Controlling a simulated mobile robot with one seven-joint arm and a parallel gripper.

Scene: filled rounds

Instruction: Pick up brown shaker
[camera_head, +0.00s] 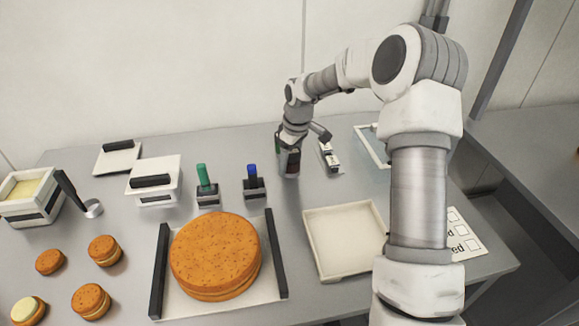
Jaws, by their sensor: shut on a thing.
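My gripper (289,150) points down near the back of the table, right of the blue-topped item. It is shut on a small dark brownish thing, which I take to be the brown shaker (292,167). The gripper hides most of it. It looks upright, and I cannot tell whether its base touches the table.
Green-topped (203,180) and blue-topped (253,179) items stand left of my gripper. A small white and black device (329,157) is close on its right. A large round cake (215,255) and an empty cream tray (318,262) are in front. Small filled rounds (104,251) lie left.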

